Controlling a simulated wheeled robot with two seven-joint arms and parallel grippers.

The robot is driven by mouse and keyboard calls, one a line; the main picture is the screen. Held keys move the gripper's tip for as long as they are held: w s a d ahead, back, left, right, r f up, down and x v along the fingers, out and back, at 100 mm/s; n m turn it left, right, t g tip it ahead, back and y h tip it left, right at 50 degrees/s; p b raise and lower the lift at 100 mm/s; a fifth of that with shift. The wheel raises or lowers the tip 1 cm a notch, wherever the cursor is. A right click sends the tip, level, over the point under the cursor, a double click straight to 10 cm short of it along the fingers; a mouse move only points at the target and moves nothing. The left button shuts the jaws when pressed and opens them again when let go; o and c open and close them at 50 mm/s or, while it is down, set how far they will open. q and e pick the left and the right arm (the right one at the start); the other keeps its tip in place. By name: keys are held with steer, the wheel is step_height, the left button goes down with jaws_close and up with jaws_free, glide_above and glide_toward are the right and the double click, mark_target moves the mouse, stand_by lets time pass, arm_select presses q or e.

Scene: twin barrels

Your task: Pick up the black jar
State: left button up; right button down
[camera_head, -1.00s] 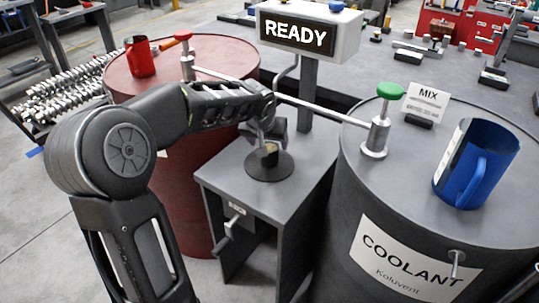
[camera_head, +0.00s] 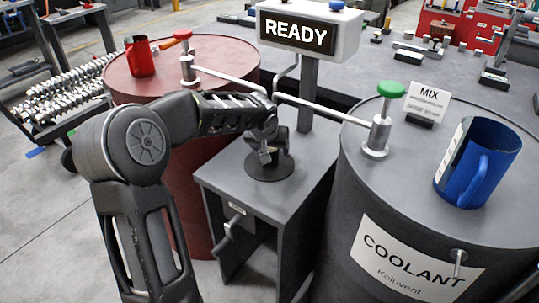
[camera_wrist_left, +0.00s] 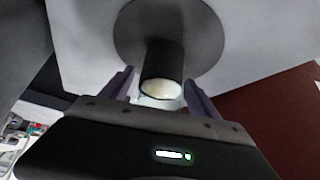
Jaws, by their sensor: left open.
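The black jar (camera_wrist_left: 164,60) shows in the left wrist view as a dark cylinder with a pale, cream-coloured end. It is at a dark round disc (camera_wrist_left: 128,32) on the grey stand. In the head view the disc (camera_head: 270,174) sits between the two barrels, and my gripper hides most or all of the jar. My left gripper (camera_head: 267,155) is at the jar, just above the disc. In the left wrist view the open fingers of my left gripper (camera_wrist_left: 159,84) lie on either side of the jar's pale end. Whether they touch it is unclear. My right gripper is not in view.
A red barrel (camera_head: 185,130) with a red mug (camera_head: 140,58) stands left. A grey coolant barrel (camera_head: 370,190) with a blue mug (camera_head: 476,165) stands right. A post with a READY sign (camera_head: 296,34) and pipes rises behind the stand.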

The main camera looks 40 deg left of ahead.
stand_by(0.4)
arm_select(q)
jaws_close()
stand_by(0.6)
steer(key=shift+r, duration=0.1)
steer(key=shift+r, duration=0.75)
steer(key=s+d, duration=0.2)
steer(key=s, duration=0.3)
steer(key=s+d, duration=0.2)
steer(key=s, duration=0.4)
steer(key=s+d, duration=0.3)
steer(key=s, duration=0.2)
steer(key=shift+s+d+f, duration=0.1)
steer(key=shift+s, duration=0.15)
